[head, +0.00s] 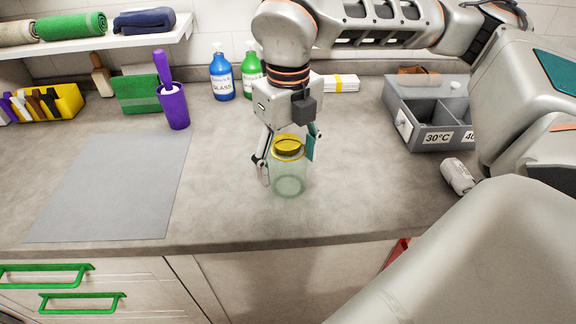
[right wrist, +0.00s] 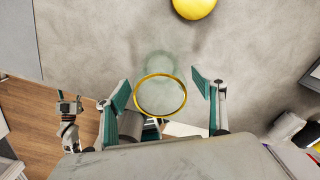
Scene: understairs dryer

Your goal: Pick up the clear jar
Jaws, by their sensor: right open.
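The clear jar (head: 289,185) stands upright on the grey counter. It is see-through glass with a yellow rim, which shows as a ring in the right wrist view (right wrist: 161,115). My right gripper (head: 287,157) is open above the jar. Its two fingers (right wrist: 160,90) flank the rim, with a visible gap on each side in the right wrist view. What looks like my left gripper (right wrist: 68,103) shows small at the left of that view, over the wooden floor. Its jaws are too small to read.
A round yellow thing (right wrist: 195,6) lies beyond the jar. Blue (head: 222,78) and green (head: 251,72) bottles stand behind. The grey divided box (head: 427,93) and a white cylinder (head: 457,175) are right. A grey mat (head: 110,190) and purple cup (head: 174,108) are left.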

